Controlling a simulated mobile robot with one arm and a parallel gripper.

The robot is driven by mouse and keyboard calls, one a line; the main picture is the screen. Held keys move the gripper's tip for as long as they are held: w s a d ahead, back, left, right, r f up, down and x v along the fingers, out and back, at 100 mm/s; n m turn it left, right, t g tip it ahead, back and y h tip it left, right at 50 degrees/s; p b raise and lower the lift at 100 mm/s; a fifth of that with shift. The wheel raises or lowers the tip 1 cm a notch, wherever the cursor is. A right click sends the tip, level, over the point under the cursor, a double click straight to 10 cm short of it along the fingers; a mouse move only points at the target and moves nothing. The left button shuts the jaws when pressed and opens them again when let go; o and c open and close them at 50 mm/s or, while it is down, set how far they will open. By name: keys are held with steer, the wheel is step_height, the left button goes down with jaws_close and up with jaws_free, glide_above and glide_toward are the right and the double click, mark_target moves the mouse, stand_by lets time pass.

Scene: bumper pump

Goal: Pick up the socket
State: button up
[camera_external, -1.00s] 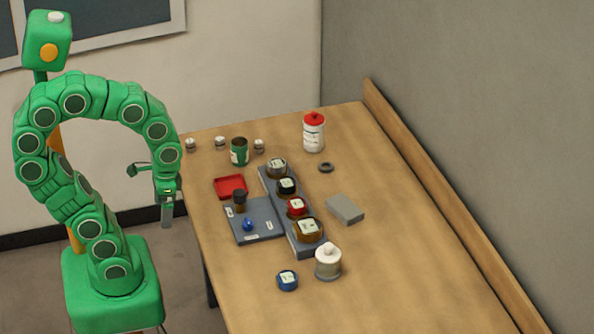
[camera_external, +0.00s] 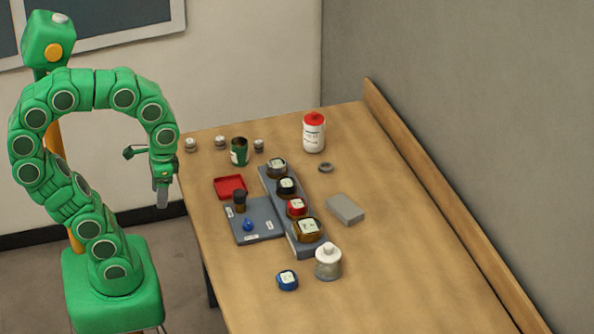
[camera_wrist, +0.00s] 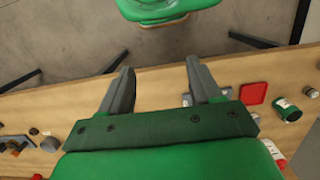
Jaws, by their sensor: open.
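I cannot tell for certain which item is the socket. A small dark, upright cylinder (camera_external: 239,200) stands on a grey mat (camera_external: 266,233). Small grey, pale-topped cylinders stand near the back edge, at the left (camera_external: 190,145), the middle (camera_external: 220,142) and beside the green can (camera_external: 259,146). My gripper (camera_external: 162,196) hangs fingers-down just off the table's left edge, apart from all of these. In the wrist view its two fingers (camera_wrist: 159,66) are spread and empty, with floor and table edge behind them.
A red tray (camera_external: 230,186), green can (camera_external: 239,151) and grey rack (camera_external: 262,185) of several round containers stand mid-table. A red-capped bottle (camera_external: 314,133), dark ring (camera_external: 326,168), grey block (camera_external: 345,209), white-topped jar (camera_external: 328,262) and blue-rimmed jar (camera_external: 287,280) stand around. The right side is clear.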

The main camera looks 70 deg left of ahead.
step_height(320, 180, up, 5)
steer(key=w+a+r+n+h, duration=0.15)
steer(key=w+n, duration=0.25)
steer(key=w, duration=0.5)
steer(key=w+a+r+n+h, duration=0.1)
steer(key=w+r+n+h, duration=0.3)
steer(key=w, duration=0.6)
steer(key=w+a+n+t+h, duration=0.4)
steer(key=w+a+n, duration=0.6)
steer(key=w+a, duration=0.9)
steer(key=s+a+f+n+t, duration=0.2)
steer(key=a+f+n+t, duration=0.15)
steer(key=a, duration=1.25)
steer(key=s+a+f+n+t, duration=0.25)
steer(key=a+n, duration=0.25)
steer(key=a, duration=1.1)
glide_toward(255, 142)
steer(key=shift+w+f+t+h, duration=0.2)
steer(key=shift+w+f, duration=0.15)
steer(key=shift+f, duration=0.2)
steer(key=shift+w+f+t+h, duration=0.2)
steer(key=shift+w+f, duration=0.15)
steer(key=shift+f, duration=0.25)
steer(key=shift+w+d+f, duration=0.3)
steer(key=shift+f, duration=0.05)
steer(key=shift+x, duration=3.5)
steer(key=shift+s+d+r, duration=0.1)
steer(key=shift+s+d, duration=0.05)
